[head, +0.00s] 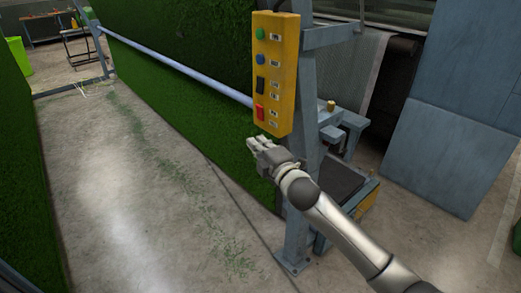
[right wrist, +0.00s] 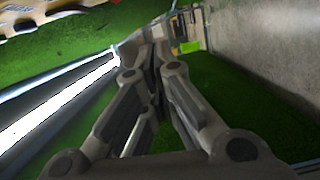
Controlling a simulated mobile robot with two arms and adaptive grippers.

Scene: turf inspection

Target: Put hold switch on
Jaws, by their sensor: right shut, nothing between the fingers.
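A yellow control box (head: 275,75) is mounted on a grey post. Its face has a green button (head: 260,33) at the top, a blue button (head: 260,59) below it, a black switch (head: 260,85), and a red switch (head: 260,112) at the bottom. I cannot read the labels, so I cannot tell which one is the hold switch. My right gripper (head: 256,143) is shut and empty, just below the box's lower end and apart from the switches. In the right wrist view its fingers (right wrist: 145,50) are together. My left gripper is not in view.
A grey metal post (head: 302,215) stands behind my right gripper. A long pale rail (head: 175,65) runs along the green turf wall (head: 205,100). Blue-grey cabinets (head: 450,130) stand at the right. The concrete floor (head: 120,210) at left is open, with green scraps.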

